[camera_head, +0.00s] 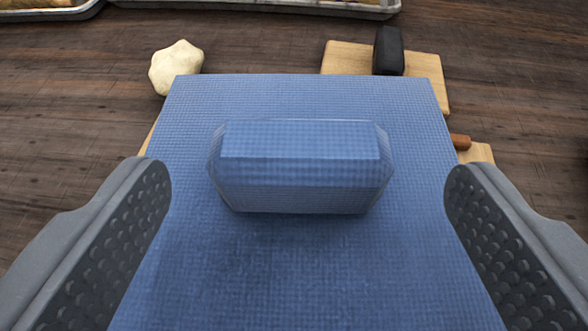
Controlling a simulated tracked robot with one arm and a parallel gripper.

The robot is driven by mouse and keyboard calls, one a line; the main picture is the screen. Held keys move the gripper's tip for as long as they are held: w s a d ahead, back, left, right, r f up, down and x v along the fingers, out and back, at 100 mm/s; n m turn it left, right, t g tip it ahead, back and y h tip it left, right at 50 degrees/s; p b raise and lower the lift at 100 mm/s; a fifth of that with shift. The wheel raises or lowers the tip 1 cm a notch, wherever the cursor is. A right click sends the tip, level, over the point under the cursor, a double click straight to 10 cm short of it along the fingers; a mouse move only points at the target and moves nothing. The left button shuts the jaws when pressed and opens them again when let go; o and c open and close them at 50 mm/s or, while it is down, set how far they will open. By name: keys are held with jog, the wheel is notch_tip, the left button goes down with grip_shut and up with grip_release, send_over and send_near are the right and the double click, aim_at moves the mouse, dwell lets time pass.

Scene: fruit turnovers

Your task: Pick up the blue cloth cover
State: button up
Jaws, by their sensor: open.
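The blue cloth cover (300,259) is a flat, woven-textured blue sheet in the middle of the view. A raised block-shaped part (301,165) in the same blue cloth texture stands up from its upper middle. My gripper (308,185) is open, with one grey perforated finger on the left and one on the right of the raised part. A wide gap separates each finger from the raised part, and nothing is between the fingertips except the cover beyond them. What lies under the cover is mostly hidden.
A pale dough lump (176,67) lies by the cover's far left corner. A wooden board (431,82) with a black block (388,51) lies at the far right. A brown handle (461,142) shows by the right edge. Metal trays (345,9) stand at the back of the wooden table (520,80).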

aim_at(297, 178)
jog(key=x, duration=0.3)
jog(key=shift+w+a+r, duration=0.1)
jog(key=shift+a+r, duration=0.05)
jog(key=shift+w+f, duration=0.25)
jog(key=shift+w, duration=0.15)
jog(key=c, duration=1.1)
jog(key=shift+r, duration=0.1)
